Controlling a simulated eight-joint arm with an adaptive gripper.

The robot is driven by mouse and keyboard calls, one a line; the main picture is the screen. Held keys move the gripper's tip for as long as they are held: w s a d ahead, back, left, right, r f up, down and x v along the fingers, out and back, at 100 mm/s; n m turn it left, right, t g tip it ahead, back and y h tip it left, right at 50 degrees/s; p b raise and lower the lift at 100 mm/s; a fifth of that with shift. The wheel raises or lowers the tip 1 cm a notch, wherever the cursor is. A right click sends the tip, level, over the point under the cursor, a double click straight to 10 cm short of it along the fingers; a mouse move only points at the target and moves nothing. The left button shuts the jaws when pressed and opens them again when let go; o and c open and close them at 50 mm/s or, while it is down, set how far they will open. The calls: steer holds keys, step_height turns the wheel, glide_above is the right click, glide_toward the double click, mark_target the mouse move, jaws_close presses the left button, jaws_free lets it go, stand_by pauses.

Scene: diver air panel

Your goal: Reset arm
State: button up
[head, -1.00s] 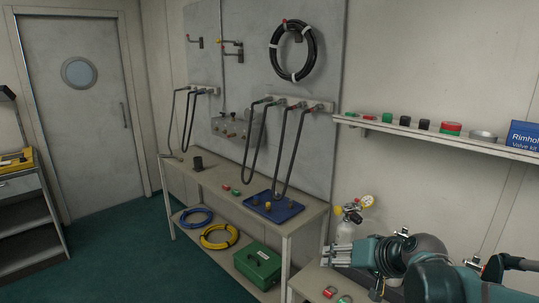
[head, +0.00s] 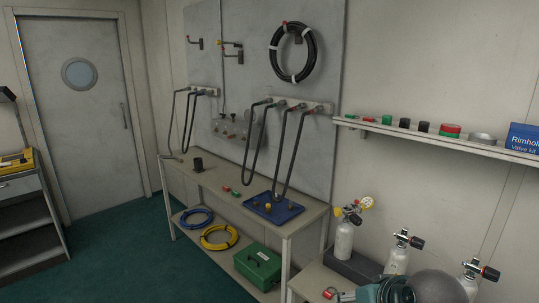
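Only a part of my own arm shows, a teal and grey joint (head: 400,289) at the bottom edge of the head view, right of centre. My gripper is not in view, so its fingers and anything in them are hidden. Three pale cylinders with black-knobbed valves stand by my arm: one with a gauge (head: 343,240), a middle one (head: 397,261), and a right one (head: 469,283) partly cut off or covered at the bottom.
A long bench (head: 225,187) carries a blue tray (head: 290,214) and small fittings. Hoses hang from the wall panel (head: 250,75) above it. A green case (head: 258,263) and coiled hoses sit on its lower shelf. A wall shelf (head: 440,138) holds caps and a blue box (head: 524,137).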

steer(key=shift+s+d+h, duration=0.2)
steer(key=shift+s+d, duration=0.1)
steer(key=shift+s, duration=0.65)
steer(key=shift+s+d+h, duration=0.2)
steer(key=shift+s+d, duration=0.1)
steer(key=shift+s, duration=0.6)
stand_by(0.7)
